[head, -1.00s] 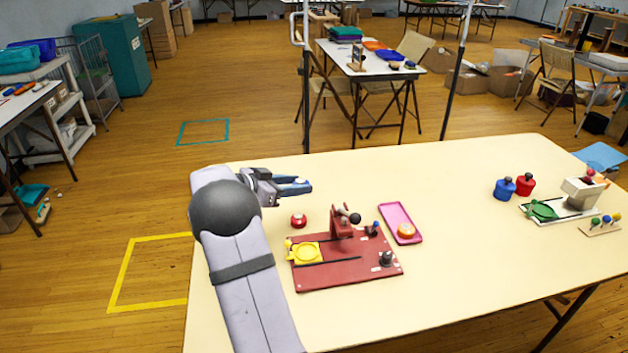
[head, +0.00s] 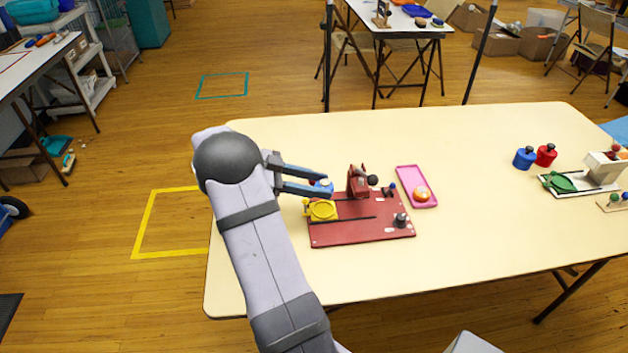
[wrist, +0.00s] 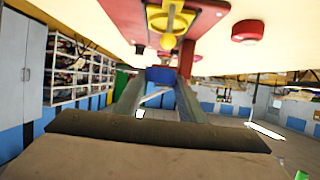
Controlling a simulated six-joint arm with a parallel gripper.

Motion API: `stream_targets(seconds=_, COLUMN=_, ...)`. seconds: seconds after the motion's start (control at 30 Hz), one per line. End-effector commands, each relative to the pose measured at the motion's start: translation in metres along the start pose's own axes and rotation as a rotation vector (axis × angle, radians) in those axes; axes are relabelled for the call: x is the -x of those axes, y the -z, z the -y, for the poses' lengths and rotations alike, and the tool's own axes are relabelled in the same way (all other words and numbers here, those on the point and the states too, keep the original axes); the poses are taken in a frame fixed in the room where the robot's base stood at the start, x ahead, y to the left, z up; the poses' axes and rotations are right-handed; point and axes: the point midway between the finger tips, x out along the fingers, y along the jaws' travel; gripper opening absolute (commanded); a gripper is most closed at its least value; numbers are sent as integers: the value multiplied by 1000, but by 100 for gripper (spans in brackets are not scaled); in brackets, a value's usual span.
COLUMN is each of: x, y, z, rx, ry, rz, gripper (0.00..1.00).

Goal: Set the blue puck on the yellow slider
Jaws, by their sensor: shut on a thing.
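The blue puck (head: 322,185) is between the fingertips of my gripper (head: 328,186), which is shut on it; it also shows as a blue block at the fingertips in the wrist view (wrist: 160,75). The yellow slider (head: 321,210) is a round yellow piece at the left end of a slot in a red base (head: 340,236). In the head view the puck is just above the slider in the picture, apart from it. In the wrist view the yellow slider (wrist: 176,22) is beyond the fingertips, at the top.
A dark red upright piece (head: 357,182) with a black knob stands on the base's far side. A pink tray (head: 407,174) with an orange puck (head: 421,194) lies to the right. A red puck (wrist: 247,32) shows beside the base. Blue and red knobbed pieces stand farther right.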

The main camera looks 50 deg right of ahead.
Motion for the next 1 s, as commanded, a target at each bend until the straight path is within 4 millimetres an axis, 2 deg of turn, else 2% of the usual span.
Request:
stream_targets(seconds=0.27, x=-3, y=-7, z=0, rx=1, ry=2, rz=0, gripper=14)
stream_targets(seconds=0.8, x=-19, y=-46, z=0, rx=2, ry=2, rz=-1, gripper=14)
stream_targets(seconds=1.0, x=-22, y=-53, z=1, rx=1, ry=3, rz=0, gripper=14)
